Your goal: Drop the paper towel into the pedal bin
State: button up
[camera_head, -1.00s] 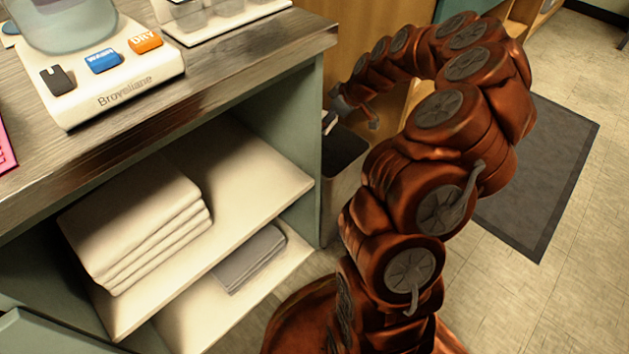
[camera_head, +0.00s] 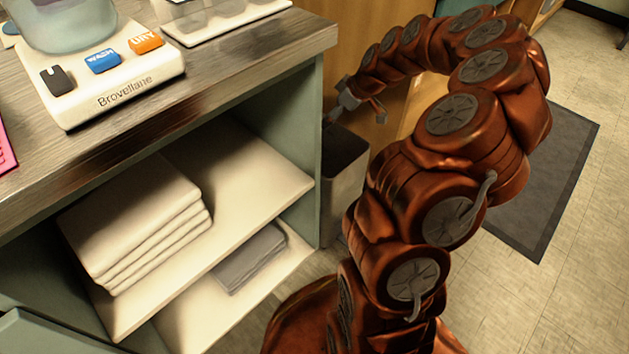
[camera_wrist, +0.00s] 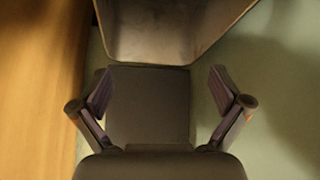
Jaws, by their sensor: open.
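The pedal bin (camera_head: 343,190) stands on the floor beside the right end of the counter, a grey container with a dark opening. My gripper (camera_head: 361,112) is above the bin, its fingers spread and nothing visible between them. In the wrist view my gripper (camera_wrist: 160,90) is also open, with the grey bin (camera_wrist: 160,35) at the top of the picture. A dark flat square lies beyond the fingers; I cannot tell which part it is. I cannot make out a paper towel in any view, and the inside of the bin is mostly hidden.
The counter (camera_head: 230,70) carries a white appliance (camera_head: 110,85) and a white tray (camera_head: 225,20). Folded white towels (camera_head: 140,225) and a grey folded cloth (camera_head: 250,258) lie on shelves below. A wooden panel (camera_head: 350,40) stands behind the bin. A dark mat (camera_head: 545,180) lies on open floor.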

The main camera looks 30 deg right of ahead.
jog(key=v, duration=0.8)
jog(key=shift+s+d+r, duration=0.15)
jog(key=shift+s+r, duration=0.05)
jog(key=shift+r, duration=0.15)
